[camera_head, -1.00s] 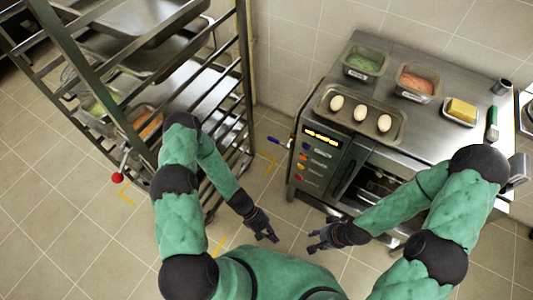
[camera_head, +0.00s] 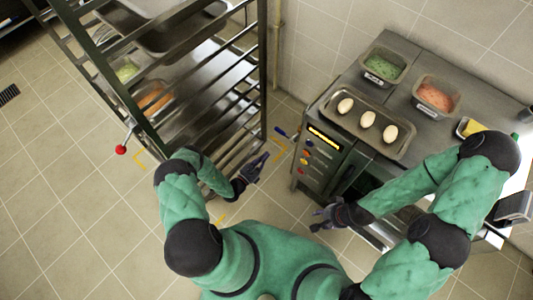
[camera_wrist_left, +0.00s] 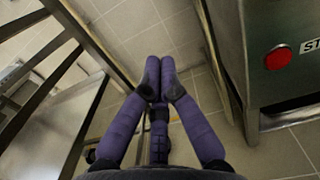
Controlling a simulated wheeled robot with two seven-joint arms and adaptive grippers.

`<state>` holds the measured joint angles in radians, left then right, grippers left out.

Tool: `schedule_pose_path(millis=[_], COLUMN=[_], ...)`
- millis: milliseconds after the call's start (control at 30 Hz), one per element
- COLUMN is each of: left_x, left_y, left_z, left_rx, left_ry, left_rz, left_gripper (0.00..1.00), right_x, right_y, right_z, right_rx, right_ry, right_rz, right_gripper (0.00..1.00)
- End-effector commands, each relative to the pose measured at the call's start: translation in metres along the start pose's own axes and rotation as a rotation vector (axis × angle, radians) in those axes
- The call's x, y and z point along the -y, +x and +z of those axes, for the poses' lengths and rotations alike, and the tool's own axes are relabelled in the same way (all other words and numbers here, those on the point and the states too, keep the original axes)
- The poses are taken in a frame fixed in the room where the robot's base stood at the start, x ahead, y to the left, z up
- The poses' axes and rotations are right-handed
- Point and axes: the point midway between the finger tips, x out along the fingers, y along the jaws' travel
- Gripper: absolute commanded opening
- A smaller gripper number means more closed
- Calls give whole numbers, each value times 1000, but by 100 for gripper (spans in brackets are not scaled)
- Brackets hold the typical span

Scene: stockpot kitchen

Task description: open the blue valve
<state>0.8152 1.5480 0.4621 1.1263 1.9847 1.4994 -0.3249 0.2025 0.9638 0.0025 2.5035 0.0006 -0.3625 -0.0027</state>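I cannot make out the valve in that view. My right gripper (camera_head: 316,220) is in front of the oven, fingers spread and empty.
A tall metal rack (camera_head: 262,75) with trays stands close on the left; a red-knobbed lever (camera_head: 121,149) is on its near side. A tray (camera_head: 330,122) with eggs and food tubs is on the oven top. A red button (camera_wrist_left: 278,58) is on a steel panel.

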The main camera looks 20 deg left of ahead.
Motion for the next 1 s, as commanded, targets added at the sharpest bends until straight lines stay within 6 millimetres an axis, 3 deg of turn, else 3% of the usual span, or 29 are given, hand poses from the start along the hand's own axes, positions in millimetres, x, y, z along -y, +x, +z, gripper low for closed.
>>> schedule_pose_path(millis=[433, 633, 1000], left_x=[2, 0, 1], left_y=[83, 86, 88], left_z=[0, 30, 39], left_rx=[1, 0, -1], left_ry=[1, -1, 0], left_rz=[-6, -3, -4], left_gripper=[0, 0, 0], right_x=[-5, -2, -2], right_y=[13, 6, 6], right_z=[-1, 0, 0], right_rx=[0, -1, 0], right_ry=[0, 0, 0], right_rz=[0, 0, 0], right_gripper=[40, 40, 40])
